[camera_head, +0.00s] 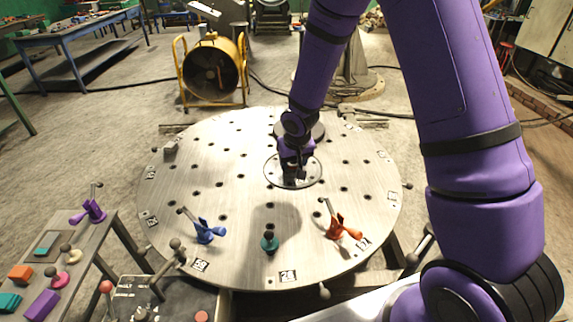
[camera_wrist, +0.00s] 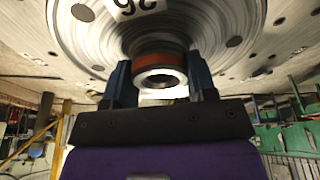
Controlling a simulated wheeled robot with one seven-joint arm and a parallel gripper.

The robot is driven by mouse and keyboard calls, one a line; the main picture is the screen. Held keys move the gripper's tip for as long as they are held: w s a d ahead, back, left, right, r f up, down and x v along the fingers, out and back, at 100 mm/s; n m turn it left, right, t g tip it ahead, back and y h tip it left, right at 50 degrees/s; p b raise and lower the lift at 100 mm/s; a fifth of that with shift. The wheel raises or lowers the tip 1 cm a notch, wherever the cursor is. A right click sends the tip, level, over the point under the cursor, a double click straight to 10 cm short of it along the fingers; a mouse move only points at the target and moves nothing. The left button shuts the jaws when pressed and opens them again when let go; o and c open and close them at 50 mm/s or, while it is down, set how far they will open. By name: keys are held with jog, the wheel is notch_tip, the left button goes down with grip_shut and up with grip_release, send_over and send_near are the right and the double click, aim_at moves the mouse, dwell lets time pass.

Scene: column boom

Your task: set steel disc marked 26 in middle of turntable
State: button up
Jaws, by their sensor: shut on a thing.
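The steel disc (camera_wrist: 205,20) fills the upper wrist view, with a white label reading 26 upside down near its top edge. My gripper (camera_wrist: 160,82) is shut on the disc's central hub, which has an orange-brown band and a bright ring end. In the head view my gripper (camera_head: 293,178) points down over the middle of the turntable (camera_head: 180,215). A thin-edged circle there, which looks like the disc (camera_head: 273,172), surrounds the fingertips. The gripper hides part of it. I cannot tell whether the disc touches the turntable or has a small gap.
A blue clamp (camera_head: 205,231), a teal knob (camera_head: 270,242) and an orange clamp (camera_head: 340,229) stand along the turntable's near side. A side bench (camera_head: 85,240) at left holds a purple clamp (camera_head: 91,207) and coloured blocks. A yellow-framed fan (camera_head: 211,70) stands behind.

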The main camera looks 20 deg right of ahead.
jog(key=w+f+m, duration=0.1)
jog(key=w+f, duration=0.4)
jog(key=w, duration=0.5)
jog(key=w+f+m, duration=0.1)
jog(key=w+f, duration=0.3)
jog(key=w, duration=0.5)
jog(key=w+f+m, duration=0.2)
jog(key=w+f, duration=0.3)
jog(key=w, duration=0.5)
jog(key=shift+h, duration=0.4)
jog(key=shift+s+f, duration=0.1)
jog(key=shift+f, duration=2.4)
jog(key=shift+f, duration=0.45)
